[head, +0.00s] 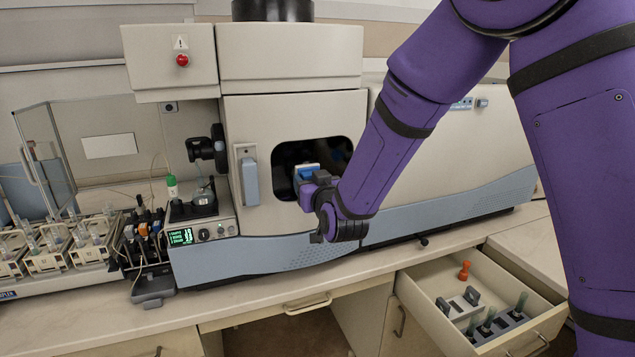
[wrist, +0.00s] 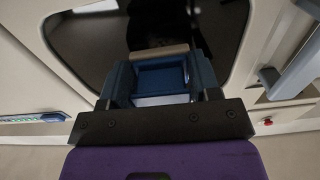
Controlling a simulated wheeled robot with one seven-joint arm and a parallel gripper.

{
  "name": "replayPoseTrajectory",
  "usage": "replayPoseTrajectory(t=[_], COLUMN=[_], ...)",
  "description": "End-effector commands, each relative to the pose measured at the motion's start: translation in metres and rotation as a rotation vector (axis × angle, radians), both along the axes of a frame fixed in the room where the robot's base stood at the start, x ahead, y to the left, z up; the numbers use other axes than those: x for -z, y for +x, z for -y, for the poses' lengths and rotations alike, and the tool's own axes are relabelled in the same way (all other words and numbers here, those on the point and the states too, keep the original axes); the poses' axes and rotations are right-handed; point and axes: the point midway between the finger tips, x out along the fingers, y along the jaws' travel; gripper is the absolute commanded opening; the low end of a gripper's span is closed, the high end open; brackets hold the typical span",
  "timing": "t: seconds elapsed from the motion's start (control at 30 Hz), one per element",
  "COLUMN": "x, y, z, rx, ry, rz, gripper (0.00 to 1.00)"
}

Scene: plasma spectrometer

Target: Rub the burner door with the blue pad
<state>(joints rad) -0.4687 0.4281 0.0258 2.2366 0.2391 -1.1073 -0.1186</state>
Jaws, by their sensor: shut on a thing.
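The burner door (head: 298,120) is the beige front panel of the spectrometer, with a dark rounded window (head: 338,150) and a blue-grey handle (head: 250,181) on its left. My gripper (head: 306,174) is in front of the lower left part of the window. It is shut on the blue pad (head: 309,169), which has a pale edge facing the window. In the wrist view the blue pad (wrist: 160,76) sits between the fingers, against the dark window (wrist: 150,28). I cannot tell whether the pad touches the door.
A small flask (head: 204,196) and green-capped bottle (head: 172,188) stand left of the door. An open drawer (head: 480,305) at lower right holds several small parts and an orange piece (head: 464,270). A pump unit (head: 145,245) and trays stand at far left.

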Motion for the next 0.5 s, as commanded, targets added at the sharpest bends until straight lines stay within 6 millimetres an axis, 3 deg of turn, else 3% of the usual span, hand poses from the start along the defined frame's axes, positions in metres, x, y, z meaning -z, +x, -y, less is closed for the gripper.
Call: replayPoseTrajectory(t=[0.5], x=[0.0], y=[-0.011], z=[-0.033], rx=[-0.004], ry=[-0.001], rz=[0.001], gripper=[0.38])
